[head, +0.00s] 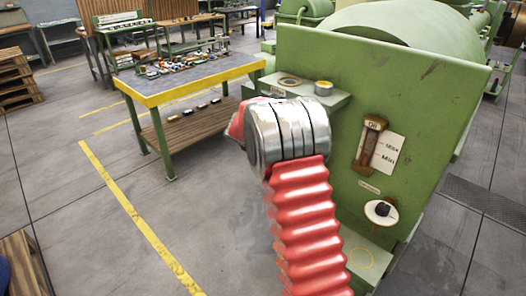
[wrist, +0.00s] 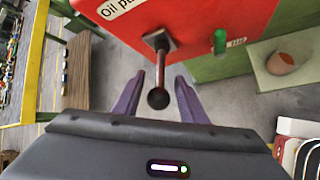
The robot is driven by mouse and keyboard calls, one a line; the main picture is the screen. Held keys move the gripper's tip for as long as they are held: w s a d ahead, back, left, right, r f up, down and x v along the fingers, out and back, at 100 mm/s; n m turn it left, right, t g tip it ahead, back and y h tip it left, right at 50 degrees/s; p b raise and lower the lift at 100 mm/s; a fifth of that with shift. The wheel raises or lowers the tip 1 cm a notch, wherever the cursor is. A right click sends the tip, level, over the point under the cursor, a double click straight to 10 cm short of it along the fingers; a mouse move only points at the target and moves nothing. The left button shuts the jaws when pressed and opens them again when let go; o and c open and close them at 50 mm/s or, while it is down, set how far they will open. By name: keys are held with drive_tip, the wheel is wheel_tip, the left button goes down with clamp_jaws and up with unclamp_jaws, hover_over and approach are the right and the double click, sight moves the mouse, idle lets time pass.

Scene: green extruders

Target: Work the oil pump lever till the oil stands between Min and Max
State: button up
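The red oil pump box (wrist: 205,14) fills the top of the wrist view, its "Oil pu..." label partly cut off. Its lever (wrist: 161,68) comes out of a square metal plate and ends in a dark ball knob (wrist: 158,98). My gripper (wrist: 159,76) is open, with one purple finger on each side of the lever and knob; a gap shows on both sides. In the head view the brown-framed oil gauge (head: 371,138) is on the green machine, beside a white card (head: 388,153) with Max and Min marks. The oil level is too small to read.
The green extruder (head: 430,110) takes up the right. A yellow-edged workbench (head: 180,82) with small parts stands on the left. A small green switch or light (wrist: 220,41) is on the pump box. A green ledge with a brown pot (wrist: 282,62) is at right.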

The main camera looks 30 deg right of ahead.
drive_tip(key=v, duration=1)
drive_tip(key=shift+s, duration=0.2)
drive_tip(key=s+a+r+m+y, duration=0.1)
drive_tip(key=s+a+r+m, duration=0.35)
drive_tip(key=s, duration=0.55)
drive_tip(key=s+a+r+m+y, duration=0.1)
drive_tip(key=s+a+r+m, duration=0.35)
drive_tip(key=s, duration=0.45)
drive_tip(key=s+a+f+m+y, duration=0.1)
drive_tip(key=s+a+m, duration=0.3)
drive_tip(key=s, duration=0.6)
drive_tip(key=s+a+f+m+y, duration=0.1)
drive_tip(key=s+a+m+y, duration=0.2)
drive_tip(key=s+a, duration=0.3)
drive_tip(key=s+m, duration=0.1)
drive_tip(key=s, duration=0.3)
drive_tip(key=shift+s+a, duration=0.15)
